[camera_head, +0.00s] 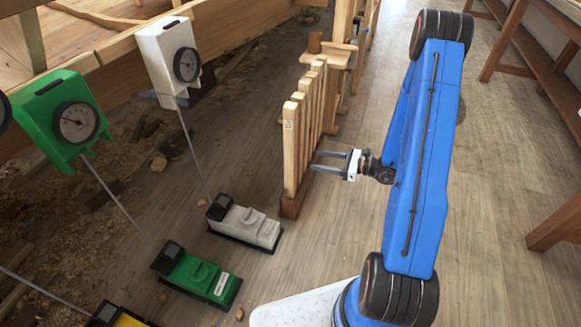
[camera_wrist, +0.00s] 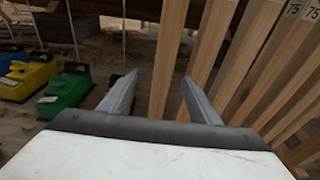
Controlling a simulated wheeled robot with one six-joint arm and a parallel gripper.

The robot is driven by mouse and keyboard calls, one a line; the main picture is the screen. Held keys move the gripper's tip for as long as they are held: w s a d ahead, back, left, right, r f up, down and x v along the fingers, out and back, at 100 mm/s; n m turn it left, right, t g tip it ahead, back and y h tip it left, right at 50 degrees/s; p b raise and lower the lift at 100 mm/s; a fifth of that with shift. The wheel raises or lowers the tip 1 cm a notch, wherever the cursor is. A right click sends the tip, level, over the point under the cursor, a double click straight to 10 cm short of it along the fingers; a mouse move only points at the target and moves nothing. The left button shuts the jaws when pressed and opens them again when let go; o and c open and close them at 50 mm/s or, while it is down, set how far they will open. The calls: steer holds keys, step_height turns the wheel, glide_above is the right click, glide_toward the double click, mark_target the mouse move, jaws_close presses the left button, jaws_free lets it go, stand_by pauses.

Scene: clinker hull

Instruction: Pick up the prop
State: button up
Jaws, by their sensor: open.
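Several upright wooden props (camera_head: 291,150) stand side by side in a low wooden rack (camera_head: 291,207) in the head view. Which of them is the task's prop is not clear. My gripper (camera_head: 314,161) is level, open and empty, with its two fingers pointing left at the props' near side. In the wrist view, the end prop (camera_wrist: 168,55) shows between the two fingertips of my gripper (camera_wrist: 158,84). I cannot tell whether the fingertips reach around it. More props (camera_wrist: 255,60) lean across the right of that view, and some carry the number 75.
White (camera_head: 244,222) and green (camera_head: 198,277) floor units with thin rods and dial gauges stand left of the rack, under the timber hull (camera_head: 120,45). A wooden trestle (camera_head: 345,60) stands behind the props. Benches (camera_head: 530,45) line the right side; floor between is clear.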

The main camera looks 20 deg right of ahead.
mark_target(295, 157)
steer(key=x, duration=1.2)
steer(key=shift+w+d+f, duration=0.1)
steer(key=shift+f, duration=0.05)
steer(key=shift+w+d+x, duration=0.1)
steer(key=shift+w+x, duration=0.05)
steer(key=shift+x, duration=1.2)
steer(key=shift+w+d+x, duration=0.1)
steer(key=shift+d+x, duration=0.05)
steer(key=shift+x, duration=1.15)
steer(key=shift+f, duration=0.15)
jaws_close()
